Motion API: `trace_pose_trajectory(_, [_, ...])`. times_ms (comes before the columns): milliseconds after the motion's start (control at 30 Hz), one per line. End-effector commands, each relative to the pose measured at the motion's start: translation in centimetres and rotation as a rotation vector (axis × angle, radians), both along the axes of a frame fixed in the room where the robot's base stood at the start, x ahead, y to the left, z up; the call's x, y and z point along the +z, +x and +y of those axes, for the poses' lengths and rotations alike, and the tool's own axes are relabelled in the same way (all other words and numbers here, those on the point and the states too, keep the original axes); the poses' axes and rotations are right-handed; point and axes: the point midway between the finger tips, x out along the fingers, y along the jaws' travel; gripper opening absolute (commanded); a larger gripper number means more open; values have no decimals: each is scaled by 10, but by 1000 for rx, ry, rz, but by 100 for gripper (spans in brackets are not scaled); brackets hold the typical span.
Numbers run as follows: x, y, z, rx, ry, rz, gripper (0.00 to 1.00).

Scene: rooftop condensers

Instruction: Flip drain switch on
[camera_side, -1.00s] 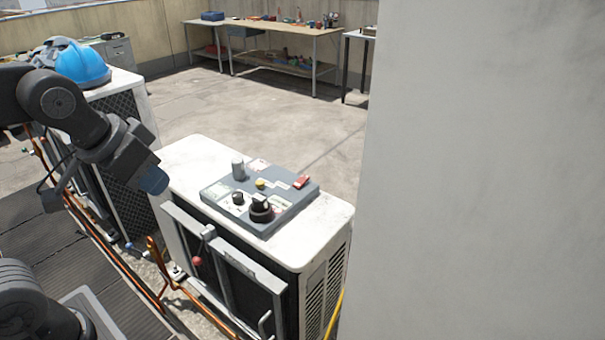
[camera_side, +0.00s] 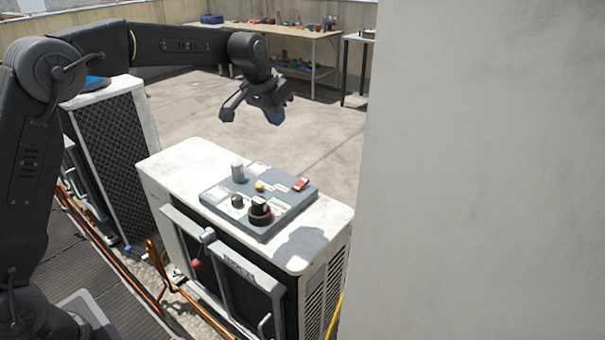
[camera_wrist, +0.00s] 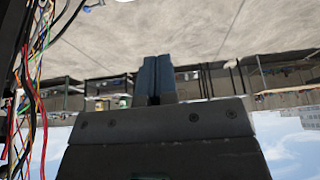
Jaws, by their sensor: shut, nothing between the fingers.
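The grey control panel (camera_side: 222,192) lies on top of the white condenser unit (camera_side: 180,160) in the side view. It carries a red rocker-like switch (camera_side: 301,184), a yellow button (camera_side: 260,186), a large black rotary knob (camera_side: 260,209), a small dark knob (camera_side: 237,201) and a light grey cylinder (camera_side: 237,170). Which control is the drain switch cannot be read. My gripper (camera_side: 276,115) is above and behind the panel, apart from it, fingers pointing downward. In the wrist view my gripper (camera_wrist: 155,78) has its two fingers together, with nothing between them.
Copper pipes (camera_side: 160,275) run low at the left. A second condenser (camera_side: 108,150) stands left. A tall pale wall (camera_side: 485,170) fills the right. Workbenches (camera_side: 290,30) stand far back.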

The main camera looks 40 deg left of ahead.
Motion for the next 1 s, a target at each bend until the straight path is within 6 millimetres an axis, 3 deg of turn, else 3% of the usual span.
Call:
trace_pose_trajectory(33, [-15, 16, 4, 2, -1, 9, 0])
trace_pose_trajectory(200, [-56, 56, 16, 2, -2, 22, 0])
trace_pose_trajectory(400, [-93, 83, 24, 0, -3, 32, 0])
trace_pose_trajectory(600, [-108, 92, 28, -1, -4, 34, 0])
trace_pose_trajectory(1000, [-111, 93, 28, 0, -3, 35, 0])
